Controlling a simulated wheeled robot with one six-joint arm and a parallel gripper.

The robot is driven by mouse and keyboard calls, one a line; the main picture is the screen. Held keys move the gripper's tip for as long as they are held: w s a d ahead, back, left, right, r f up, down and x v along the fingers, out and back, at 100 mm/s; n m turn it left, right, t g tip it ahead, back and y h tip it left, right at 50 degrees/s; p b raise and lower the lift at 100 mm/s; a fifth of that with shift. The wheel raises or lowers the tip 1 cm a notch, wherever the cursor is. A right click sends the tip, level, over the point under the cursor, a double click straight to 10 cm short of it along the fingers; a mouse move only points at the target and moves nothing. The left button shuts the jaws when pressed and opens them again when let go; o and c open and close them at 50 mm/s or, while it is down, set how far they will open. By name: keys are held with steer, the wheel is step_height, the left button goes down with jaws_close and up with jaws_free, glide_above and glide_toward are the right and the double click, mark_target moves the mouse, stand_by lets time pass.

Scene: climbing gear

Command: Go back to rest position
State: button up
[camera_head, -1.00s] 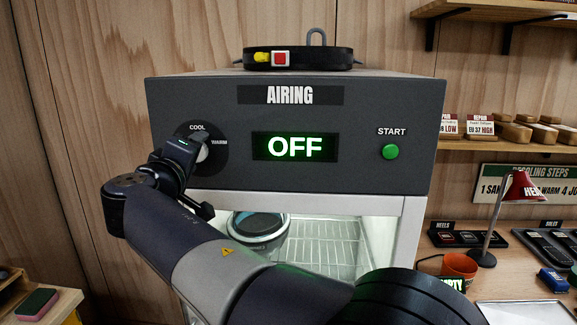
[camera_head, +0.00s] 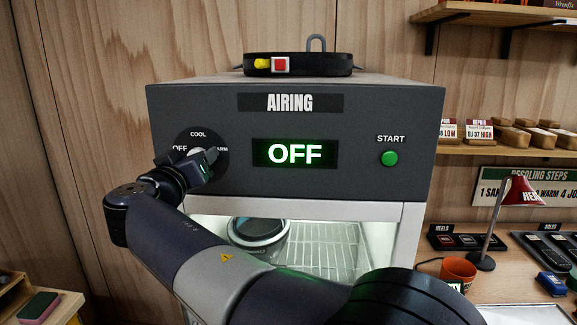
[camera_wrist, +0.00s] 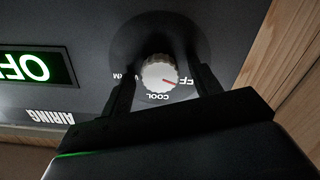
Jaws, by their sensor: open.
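My gripper (camera_head: 204,158) is in front of the dial on the airing cabinet (camera_head: 400,120), with its jaws open. In the wrist view my gripper (camera_wrist: 162,82) has one finger on each side of the pale round knob (camera_wrist: 159,74). I cannot tell whether either finger touches it. The knob's red mark points toward the OFF label. In the head view my gripper covers most of the knob and part of the WARM label. The display (camera_head: 295,153) reads OFF in green. A green START button (camera_head: 389,158) is on the right.
A black belt-like item (camera_head: 298,63) lies on top of the cabinet. A round dark-lidded container (camera_head: 258,234) is inside, by a wire rack (camera_head: 325,245). A workbench with a red lamp (camera_head: 522,190) and orange cup (camera_head: 458,272) is at right. A side table stands lower left.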

steer(key=shift+m, duration=0.6)
